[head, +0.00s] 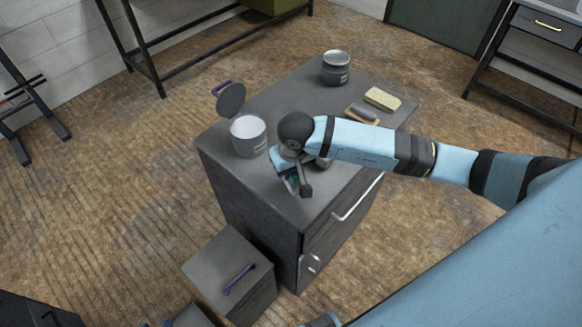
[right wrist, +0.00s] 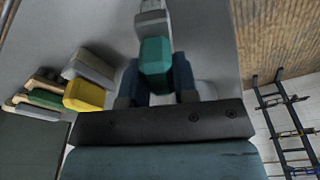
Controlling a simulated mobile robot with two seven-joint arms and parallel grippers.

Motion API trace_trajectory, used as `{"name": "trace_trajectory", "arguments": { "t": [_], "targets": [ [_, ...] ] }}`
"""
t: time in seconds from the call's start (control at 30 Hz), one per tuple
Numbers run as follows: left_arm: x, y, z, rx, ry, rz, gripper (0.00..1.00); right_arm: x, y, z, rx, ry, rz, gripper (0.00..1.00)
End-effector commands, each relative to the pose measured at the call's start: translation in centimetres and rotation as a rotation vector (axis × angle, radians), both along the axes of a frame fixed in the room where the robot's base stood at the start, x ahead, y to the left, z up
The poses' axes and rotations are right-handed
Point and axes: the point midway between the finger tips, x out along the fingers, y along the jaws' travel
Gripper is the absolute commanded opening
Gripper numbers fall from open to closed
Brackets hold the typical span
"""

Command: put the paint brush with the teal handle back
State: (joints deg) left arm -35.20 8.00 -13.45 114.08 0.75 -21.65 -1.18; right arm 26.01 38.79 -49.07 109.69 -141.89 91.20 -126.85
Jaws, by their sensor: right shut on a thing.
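The paint brush with the teal handle shows in the right wrist view (right wrist: 156,62), between the two fingers of my right gripper (right wrist: 157,88). The gripper is shut on the teal handle; a pale grey part of the brush extends beyond it, towards the top of the picture. In the head view my right gripper (head: 294,178) is over the front part of the dark cabinet top (head: 330,190). Only a little teal shows under it there, and the wrist hides most of the brush. I cannot tell whether the brush touches the top.

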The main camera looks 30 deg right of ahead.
Motion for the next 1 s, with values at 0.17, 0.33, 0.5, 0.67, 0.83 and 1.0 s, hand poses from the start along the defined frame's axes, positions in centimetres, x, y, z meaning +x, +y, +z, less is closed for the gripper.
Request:
{"name": "trace_trajectory", "arguments": {
  "t": [0.17,0.33,0.5,0.67,0.83,1.0],
  "targets": [
    [0.0,0.0,0.0,0.000,0.000,0.000,0.43,0.0,0.0,0.0,0.000,0.000,0.000,0.41],
    [0.0,0.0,0.0,0.000,-0.001,0.000,0.43,0.0,0.0,0.0,0.000,0.000,0.000,0.53],
    [0.0,0.0,0.1,-0.001,-0.003,0.000,0.43,0.0,0.0,0.1,0.000,0.000,0.000,0.53],
    [0.1,0.0,-0.1,-0.001,-0.005,0.000,0.43,-0.1,-0.1,1.5,-0.001,-0.004,0.001,0.53],
    [0.1,0.0,-0.6,-0.002,-0.006,0.000,0.43,-0.5,0.0,4.9,-0.002,-0.007,0.002,0.53],
    [0.1,0.0,-1.2,-0.001,-0.005,0.000,0.43,-1.1,0.0,8.4,0.000,-0.004,0.001,0.53]
  ]
}}
